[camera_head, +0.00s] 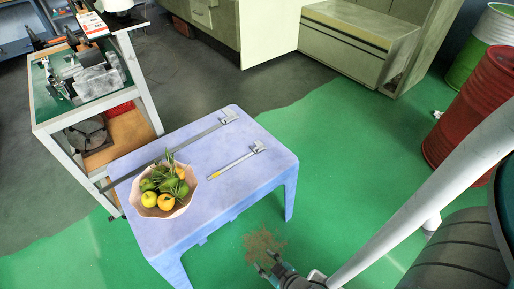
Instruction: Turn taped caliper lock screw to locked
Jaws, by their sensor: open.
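Two calipers lie on the light purple table (213,211). The shorter caliper (237,163) lies to the right of the fruit, with its jaws at the upper right and a yellow part, perhaps the tape, at its lower left end. The longer caliper (196,137) lies along the far left side, its jaws near the far corner and its beam running behind the fruit. The lock screw is too small to make out on either. My gripper (266,263) is open and empty, over the green floor in front of the table, apart from both calipers.
A bowl of fruit (162,210) with leaves stands on the table's left part. A cart (135,80) with tools and a vise stands behind it at the left. Cabinets (340,45) are at the back, a red barrel (475,115) at the right. The table's right front is clear.

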